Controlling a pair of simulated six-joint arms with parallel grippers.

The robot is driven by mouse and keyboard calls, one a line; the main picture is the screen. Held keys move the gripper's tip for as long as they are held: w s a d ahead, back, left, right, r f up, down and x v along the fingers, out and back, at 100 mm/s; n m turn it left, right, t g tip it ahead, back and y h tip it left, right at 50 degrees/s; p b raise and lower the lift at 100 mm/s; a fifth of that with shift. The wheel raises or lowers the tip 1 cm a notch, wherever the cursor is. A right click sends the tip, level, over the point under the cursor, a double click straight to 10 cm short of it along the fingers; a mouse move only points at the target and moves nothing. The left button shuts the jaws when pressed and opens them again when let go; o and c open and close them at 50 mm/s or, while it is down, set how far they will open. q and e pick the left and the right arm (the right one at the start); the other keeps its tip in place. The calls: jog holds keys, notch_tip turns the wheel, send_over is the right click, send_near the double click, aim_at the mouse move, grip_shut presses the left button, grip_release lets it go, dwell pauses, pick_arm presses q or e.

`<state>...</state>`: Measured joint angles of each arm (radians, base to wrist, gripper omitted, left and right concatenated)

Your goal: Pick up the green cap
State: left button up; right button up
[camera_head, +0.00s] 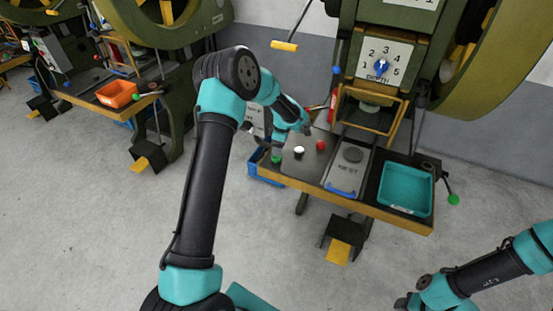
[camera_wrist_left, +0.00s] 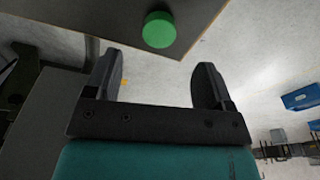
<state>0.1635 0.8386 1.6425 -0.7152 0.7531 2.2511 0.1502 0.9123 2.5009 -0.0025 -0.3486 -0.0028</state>
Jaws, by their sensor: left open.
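The green cap (camera_head: 276,158) is a small round piece near the left end of the press table (camera_head: 392,211). In the left wrist view the green cap (camera_wrist_left: 160,29) lies close to the table's edge, beyond my fingertips. A white cap (camera_head: 299,152) and a red cap (camera_head: 320,145) sit right of the green one. My right gripper (camera_head: 404,302) is at the bottom edge, too small to read.
A grey plate marked NEST (camera_head: 347,173) and a teal bin (camera_head: 405,189) are on the table's right side. The press frame (camera_head: 383,55) rises behind. A blue bin (camera_head: 262,166) is at the table's left end. The floor in front is largely clear.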

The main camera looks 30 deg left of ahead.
aim_at(276, 158)
pick_arm(q)
jog(key=shift+a+f, duration=0.1)
jog(key=shift+f, duration=0.8)
jog(key=shift+s+a+f, duration=0.1)
jog(key=shift+a+f, duration=0.1)
jog(key=shift+f, duration=1.1)
jog(key=shift+a+f, duration=0.2)
jog(key=shift+f, duration=1.1)
jog(key=c, duration=1)
jog(key=shift+r, duration=0.1)
